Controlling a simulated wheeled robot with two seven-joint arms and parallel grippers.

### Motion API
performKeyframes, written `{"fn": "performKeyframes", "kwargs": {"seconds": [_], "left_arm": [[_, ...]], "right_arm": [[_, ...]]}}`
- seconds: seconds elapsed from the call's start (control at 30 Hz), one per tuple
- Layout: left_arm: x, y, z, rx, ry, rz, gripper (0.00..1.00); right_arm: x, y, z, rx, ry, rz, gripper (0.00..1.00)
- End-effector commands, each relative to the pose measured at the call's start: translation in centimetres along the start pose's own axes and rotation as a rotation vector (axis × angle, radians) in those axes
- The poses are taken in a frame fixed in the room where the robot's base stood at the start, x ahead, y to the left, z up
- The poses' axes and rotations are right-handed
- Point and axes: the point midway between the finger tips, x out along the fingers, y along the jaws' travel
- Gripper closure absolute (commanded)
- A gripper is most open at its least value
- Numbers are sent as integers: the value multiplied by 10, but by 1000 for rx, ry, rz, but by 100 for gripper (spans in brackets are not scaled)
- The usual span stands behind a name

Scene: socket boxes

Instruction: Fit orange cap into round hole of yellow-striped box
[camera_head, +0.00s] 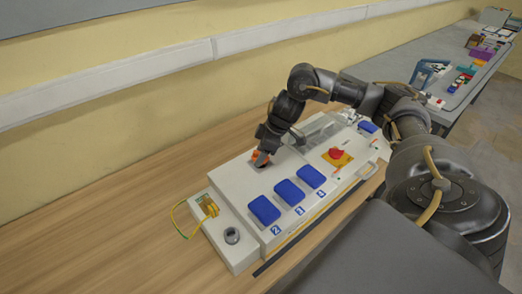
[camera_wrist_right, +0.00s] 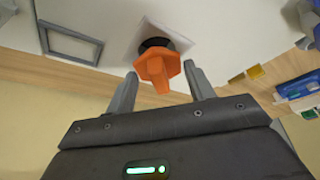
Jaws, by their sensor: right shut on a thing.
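Just behind the cap is a dark round hole (camera_wrist_right: 157,43) in a pale square plate (camera_wrist_right: 178,39). The cap hides part of the hole; whether it has entered cannot be told. My left gripper is not in view.
Blue covers (camera_head: 264,210) line the box's front half. A red knob on a yellow plate (camera_head: 337,155) sits farther right. A smaller box with yellow wires (camera_head: 208,206) and a grey ring (camera_head: 232,235) adjoins the left end. The wooden table (camera_head: 130,215) is clear at left.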

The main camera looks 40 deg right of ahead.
Motion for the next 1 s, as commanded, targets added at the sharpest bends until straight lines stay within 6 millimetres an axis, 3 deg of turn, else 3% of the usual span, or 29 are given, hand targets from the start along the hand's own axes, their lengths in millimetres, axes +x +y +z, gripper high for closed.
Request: {"fn": "performKeyframes", "kwargs": {"seconds": [1.0], "left_arm": [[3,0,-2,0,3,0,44]], "right_arm": [[15,0,6,0,0,0,70]]}}
